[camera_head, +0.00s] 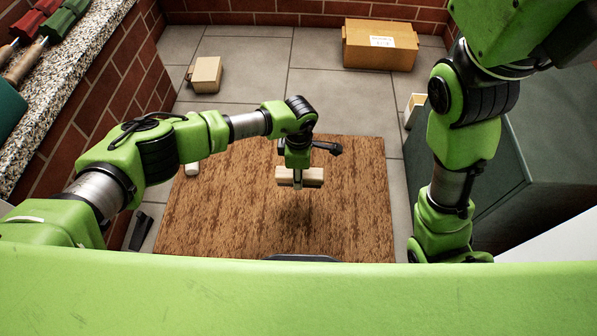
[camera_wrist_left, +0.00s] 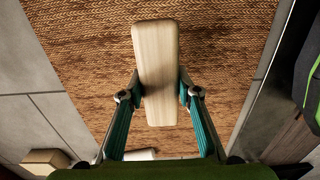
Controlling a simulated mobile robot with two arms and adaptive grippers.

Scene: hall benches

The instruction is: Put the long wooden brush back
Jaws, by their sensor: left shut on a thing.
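A long pale wooden piece, which I take to be the wooden brush (camera_head: 284,176), hangs over the brown mat in the head view. In the left wrist view the brush (camera_wrist_left: 157,50) is a smooth pale bar with rounded corners; no bristles show. My left gripper (camera_wrist_left: 158,94) is shut on it, with one teal-lined finger on each side. In the head view the left gripper points down, and a dark shadow lies on the mat below it. My right arm is at the right side, but its gripper is out of sight.
The brown woven mat (camera_head: 235,220) covers the middle floor. A small white thing (camera_head: 192,169) is at its left edge. Cardboard boxes (camera_head: 380,45) (camera_head: 206,75) stand behind. A speckled counter (camera_head: 75,80) at left bears red and green things with wooden handles. A dark cabinet (camera_head: 545,150) stands right.

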